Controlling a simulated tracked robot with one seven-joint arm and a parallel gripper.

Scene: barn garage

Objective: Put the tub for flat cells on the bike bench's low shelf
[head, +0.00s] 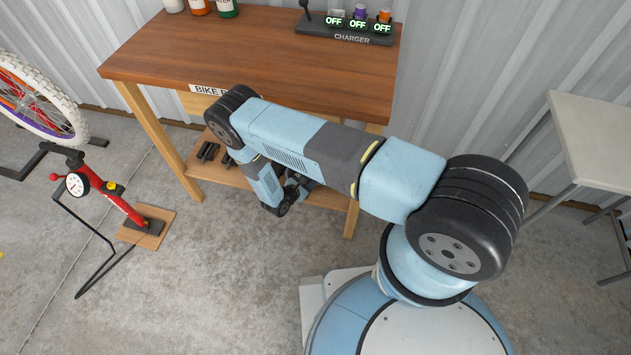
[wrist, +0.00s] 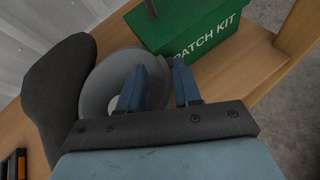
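The bike bench (head: 290,62) stands at the back in the head view, with its wooden low shelf (head: 325,197) underneath. My arm reaches down in front of it, and my gripper (head: 287,205) is by the shelf, mostly hidden. In the wrist view my gripper (wrist: 159,62) has two blue fingers a short way apart. A round grey dish-like thing (wrist: 100,78) lies behind the left finger; I cannot tell whether the fingers touch it. I cannot make out a tub for flat cells with certainty, nor anything clearly held between the fingers.
A green patch kit box (wrist: 200,28) stands just beyond the fingertips. A dark rounded thing (wrist: 55,90) is at the left. Dark parts (head: 208,152) lie on the shelf's left. The charger (head: 345,33) is on the bench top. A red pump (head: 115,192) and wheel stand left.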

